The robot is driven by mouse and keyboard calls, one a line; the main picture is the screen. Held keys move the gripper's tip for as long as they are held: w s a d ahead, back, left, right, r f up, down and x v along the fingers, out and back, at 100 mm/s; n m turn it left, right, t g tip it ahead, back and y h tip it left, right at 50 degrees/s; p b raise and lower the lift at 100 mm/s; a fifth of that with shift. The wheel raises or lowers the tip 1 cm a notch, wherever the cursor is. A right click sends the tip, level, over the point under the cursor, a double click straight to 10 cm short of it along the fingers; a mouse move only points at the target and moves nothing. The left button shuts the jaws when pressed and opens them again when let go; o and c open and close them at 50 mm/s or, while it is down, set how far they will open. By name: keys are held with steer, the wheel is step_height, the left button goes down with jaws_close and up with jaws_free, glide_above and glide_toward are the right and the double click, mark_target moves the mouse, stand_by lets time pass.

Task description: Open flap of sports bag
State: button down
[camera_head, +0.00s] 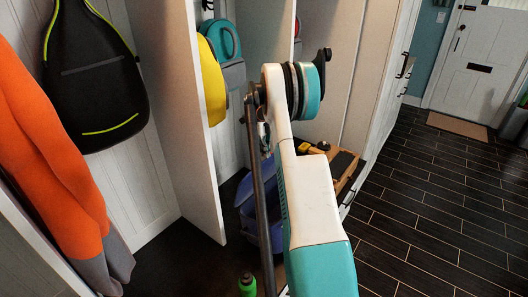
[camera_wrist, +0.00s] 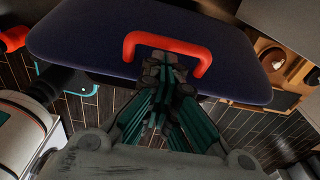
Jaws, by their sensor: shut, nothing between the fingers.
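The sports bag shows in the head view as a blue-purple shape (camera_head: 246,212) on the floor of the cubby, largely hidden behind my arm. In the wrist view a dark navy panel (camera_wrist: 90,38), which looks like the bag's flap, spans the upper part of the picture. A red handle (camera_wrist: 196,46) forms a loop on it. My gripper (camera_wrist: 162,66) is shut and empty, its fingertips at the handle's opening, between its two ends. I cannot tell whether they touch the handle or the panel. In the head view my gripper is hidden by my arm.
A white partition (camera_head: 172,100) stands left of the bag. An orange garment (camera_head: 50,150) and a black bag (camera_head: 92,75) hang at left. A green bottle (camera_head: 247,285) is near the bottom edge. A wooden tray (camera_head: 349,181) lies beyond my arm. The dark tiled floor at right is clear.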

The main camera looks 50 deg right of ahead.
stand_by(0.5)
step_height(320, 180, up, 12)
steer(key=w, duration=0.1)
stand_by(0.4)
steer(key=shift+a, duration=0.1)
